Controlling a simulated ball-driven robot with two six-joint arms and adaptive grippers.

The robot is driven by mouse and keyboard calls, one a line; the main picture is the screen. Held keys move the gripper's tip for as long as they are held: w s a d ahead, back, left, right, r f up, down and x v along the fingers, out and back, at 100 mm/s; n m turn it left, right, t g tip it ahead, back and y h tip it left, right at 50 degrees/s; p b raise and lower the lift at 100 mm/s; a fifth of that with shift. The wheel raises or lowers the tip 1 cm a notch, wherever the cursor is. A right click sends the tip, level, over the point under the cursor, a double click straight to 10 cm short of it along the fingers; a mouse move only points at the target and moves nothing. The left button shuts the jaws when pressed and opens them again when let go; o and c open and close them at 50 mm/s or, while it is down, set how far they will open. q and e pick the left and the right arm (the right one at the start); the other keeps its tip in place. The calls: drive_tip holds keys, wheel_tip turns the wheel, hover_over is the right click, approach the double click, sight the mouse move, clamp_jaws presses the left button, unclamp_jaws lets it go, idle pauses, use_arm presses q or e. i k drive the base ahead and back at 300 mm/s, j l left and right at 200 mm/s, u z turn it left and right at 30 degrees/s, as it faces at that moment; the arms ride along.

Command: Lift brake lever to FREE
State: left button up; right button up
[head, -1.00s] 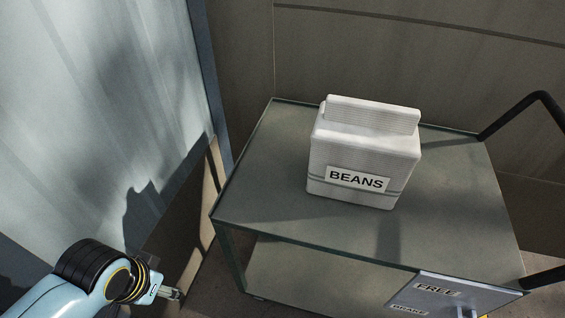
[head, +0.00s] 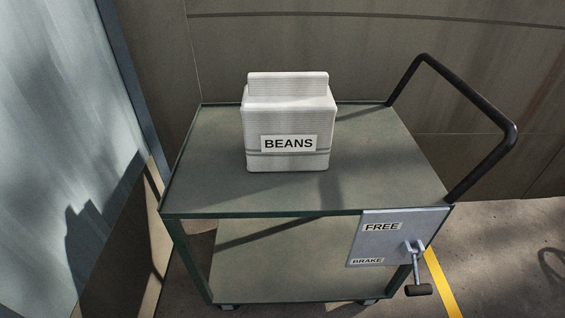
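The brake lever (head: 416,268) is a metal arm with a dark grip at its lower end. It hangs down from a pivot on a grey plate (head: 392,246) at the cart's front right. The plate carries a FREE label (head: 382,227) at its upper part and a BRAKE label (head: 367,261) at its lower left. The lever points downward, with its grip below the plate's lower edge. Neither of my grippers shows in the head view now.
The plate is on a green two-shelf cart (head: 200,195). A white BEANS container (head: 288,122) stands on its top shelf. A black push handle (head: 508,137) rises at the right. A yellow floor line (head: 441,285) runs beside the lever. Walls stand behind and at left.

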sight(418, 288)
drive_tip(key=k+z, duration=0.15)
drive_tip(key=z, duration=1.15)
